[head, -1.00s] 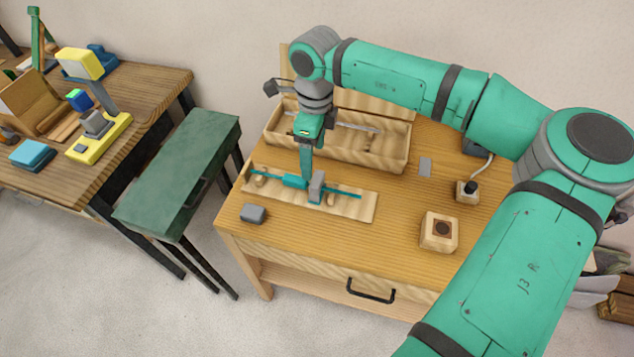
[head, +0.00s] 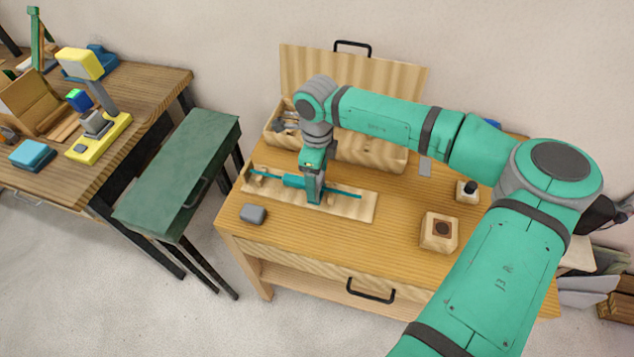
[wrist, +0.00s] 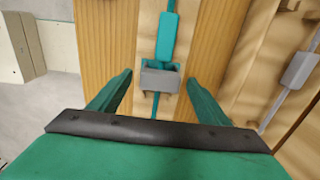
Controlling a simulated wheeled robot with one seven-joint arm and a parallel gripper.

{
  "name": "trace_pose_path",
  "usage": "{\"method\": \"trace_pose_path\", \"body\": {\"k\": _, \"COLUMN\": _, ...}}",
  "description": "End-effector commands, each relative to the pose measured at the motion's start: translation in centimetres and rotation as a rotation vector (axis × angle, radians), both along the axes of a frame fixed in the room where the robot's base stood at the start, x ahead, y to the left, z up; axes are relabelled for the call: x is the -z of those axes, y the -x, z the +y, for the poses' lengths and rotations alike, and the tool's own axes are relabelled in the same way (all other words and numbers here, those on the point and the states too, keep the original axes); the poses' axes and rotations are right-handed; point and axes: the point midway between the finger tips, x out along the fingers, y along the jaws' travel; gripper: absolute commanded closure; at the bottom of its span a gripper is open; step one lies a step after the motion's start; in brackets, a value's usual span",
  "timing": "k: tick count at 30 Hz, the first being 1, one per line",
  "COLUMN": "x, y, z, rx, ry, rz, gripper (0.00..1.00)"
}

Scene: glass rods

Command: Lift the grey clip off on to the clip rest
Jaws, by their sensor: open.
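The grey clip (wrist: 160,78) sits across a thin teal rod (wrist: 155,105) in the wrist view, just below the rod's thicker teal sleeve (wrist: 167,38). In the head view my gripper mostly hides the clip. The rod (head: 345,192) lies along a pale wooden board (head: 362,209) on the workbench. My gripper (head: 314,197) is open above the board, pointing down. In the wrist view its two fingers stand apart on either side of the clip, with gaps visible. I cannot tell for certain which piece is the clip rest.
A wooden box (head: 375,153) with a raised lid (head: 385,75) stands behind the board. A grey block (head: 253,214) lies at front left, a wooden block with a dark square (head: 439,231) at front right, and a small grey plate (head: 425,167) farther back.

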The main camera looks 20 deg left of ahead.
Motion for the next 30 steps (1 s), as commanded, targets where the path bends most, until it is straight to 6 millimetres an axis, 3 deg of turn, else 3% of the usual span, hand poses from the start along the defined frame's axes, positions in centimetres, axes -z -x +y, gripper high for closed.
{"method": "trace_pose_path", "body": {"k": 3, "x": 1.0, "y": 0.0, "z": 0.0, "rx": 0.0, "ry": 0.0, "rz": 0.001, "gripper": 0.3}}
{"method": "trace_pose_path", "body": {"k": 9, "x": 1.1, "y": 0.0, "z": 0.0, "rx": 0.0, "ry": 0.001, "rz": 0.0, "gripper": 0.3}}
{"method": "trace_pose_path", "body": {"k": 15, "x": 1.1, "y": 0.0, "z": 0.0, "rx": 0.0, "ry": 0.001, "rz": 0.0, "gripper": 0.74}}
{"method": "trace_pose_path", "body": {"k": 25, "x": 0.9, "y": 0.0, "z": 0.0, "rx": 0.0, "ry": 0.0, "rz": -0.001, "gripper": 0.74}}
{"method": "trace_pose_path", "body": {"k": 30, "x": 0.0, "y": -0.1, "z": 0.0, "rx": -0.001, "ry": 0.0, "rz": -0.002, "gripper": 0.74}}
